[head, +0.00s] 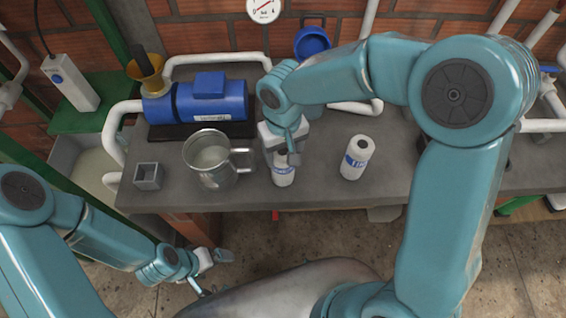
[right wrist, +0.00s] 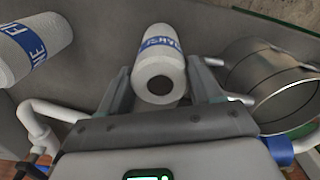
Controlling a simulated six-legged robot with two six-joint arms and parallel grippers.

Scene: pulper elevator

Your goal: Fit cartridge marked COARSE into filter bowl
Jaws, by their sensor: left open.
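A white cartridge with a blue band (head: 283,174) stands upright on the bench. My left gripper (head: 213,262) is open and empty, low before the bench.
A metal jug (head: 212,158) stands left of the banded cartridges, its handle towards them. A small grey square cup (head: 149,176) is further left. A blue pump (head: 200,100) and white pipes line the back. Bare bench (head: 400,180) lies right of the FINE cartridge.

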